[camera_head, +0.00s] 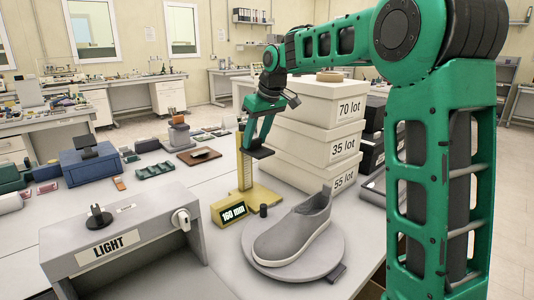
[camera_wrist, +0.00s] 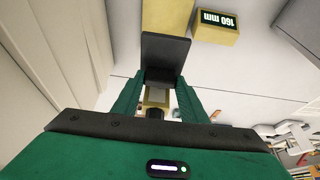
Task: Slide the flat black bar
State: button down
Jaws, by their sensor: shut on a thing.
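The flat black bar (camera_head: 260,153) sticks out sideways from the yellow upright post (camera_head: 244,172) of a height gauge. The gauge's yellow base (camera_head: 260,196) carries a display reading "160 mm". My gripper (camera_head: 248,143) comes down from above and is shut on the bar at the post. In the wrist view, the bar (camera_wrist: 166,52) is a dark flat plate at the fingertips of my gripper (camera_wrist: 161,80). The display (camera_wrist: 217,20) also shows there. The exact contact of the fingers is partly hidden.
A grey shoe (camera_head: 292,232) stands on a round grey plate (camera_head: 325,252) in front of the gauge. Stacked lidded boxes (camera_head: 318,110) stand close behind and right. A grey "LIGHT" housing (camera_head: 120,245) is at the front left. Small items lie on the table at left.

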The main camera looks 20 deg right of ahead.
aim_at(265, 152)
jog(key=shift+w+r, duration=0.1)
jog(key=shift+r, duration=0.55)
jog(key=c, duration=1.1)
grip_release()
jog(key=shift+r, duration=0.1)
jog(key=v, duration=1)
jog(key=shift+r, duration=0.25)
